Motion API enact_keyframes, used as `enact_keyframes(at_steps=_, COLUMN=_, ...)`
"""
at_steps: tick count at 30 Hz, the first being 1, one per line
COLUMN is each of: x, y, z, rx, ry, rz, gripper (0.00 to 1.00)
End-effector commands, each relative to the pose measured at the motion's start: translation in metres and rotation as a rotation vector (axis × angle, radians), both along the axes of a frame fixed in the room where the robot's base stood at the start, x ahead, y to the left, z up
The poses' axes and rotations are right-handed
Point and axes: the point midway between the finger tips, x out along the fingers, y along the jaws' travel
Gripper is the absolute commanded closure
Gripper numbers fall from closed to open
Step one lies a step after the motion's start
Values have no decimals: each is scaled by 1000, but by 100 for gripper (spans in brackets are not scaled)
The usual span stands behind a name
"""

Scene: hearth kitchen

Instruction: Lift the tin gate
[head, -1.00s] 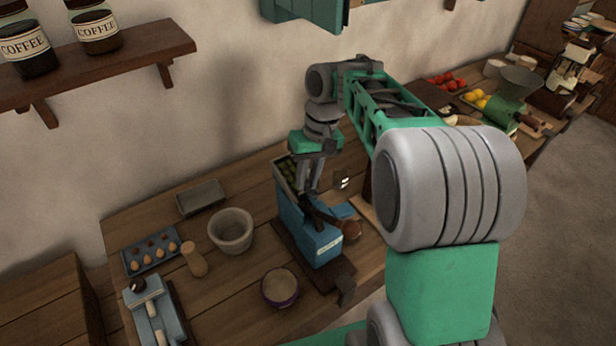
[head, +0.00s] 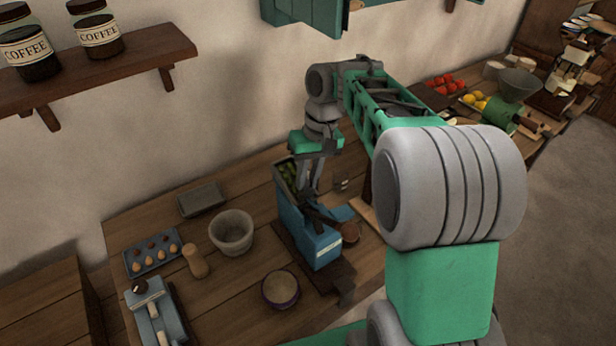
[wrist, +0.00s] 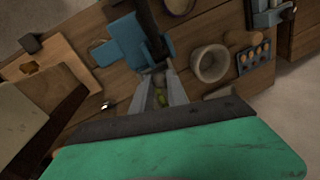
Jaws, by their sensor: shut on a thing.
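The blue tin box (head: 320,245) stands on a dark wooden base on the bench, with a pale label on its front and green contents in its open back part. A blue flap (head: 343,213) sticks out to its right; the flap also shows in the wrist view (wrist: 125,42). My gripper (head: 311,193) points down at the top of the tin, its grey fingers shut on a part there that I take to be the tin gate. The fingers show in the wrist view (wrist: 162,78). They hide most of the held part, so I cannot tell how far it is raised.
A stone mortar (head: 232,232), a wooden pestle (head: 195,262), a blue egg tray (head: 152,254) and a grey loaf tin (head: 203,199) stand left of the tin. A small bowl (head: 281,290) stands in front. A shelf (head: 100,75) hangs at upper left.

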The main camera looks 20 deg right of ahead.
Motion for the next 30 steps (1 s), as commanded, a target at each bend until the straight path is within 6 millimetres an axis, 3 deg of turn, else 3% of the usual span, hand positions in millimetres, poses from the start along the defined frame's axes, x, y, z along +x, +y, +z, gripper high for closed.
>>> enact_keyframes(at_steps=2, x=0, y=0, z=16, rx=0, ry=-2, rz=0, gripper=100)
enact_keyframes(at_steps=10, x=1, y=0, z=13, rx=0, ry=-2, rz=0, gripper=100)
enact_keyframes(at_steps=11, x=1, y=0, z=13, rx=0, ry=-2, rz=0, gripper=81)
enact_keyframes(at_steps=19, x=0, y=0, z=13, rx=0, ry=-1, rz=0, gripper=59)
enact_keyframes(at_steps=26, x=0, y=0, z=14, rx=0, ry=-1, rz=0, gripper=59)
enact_keyframes(at_steps=30, x=2, y=-3, z=29, rx=1, ry=-5, rz=-1, gripper=59)
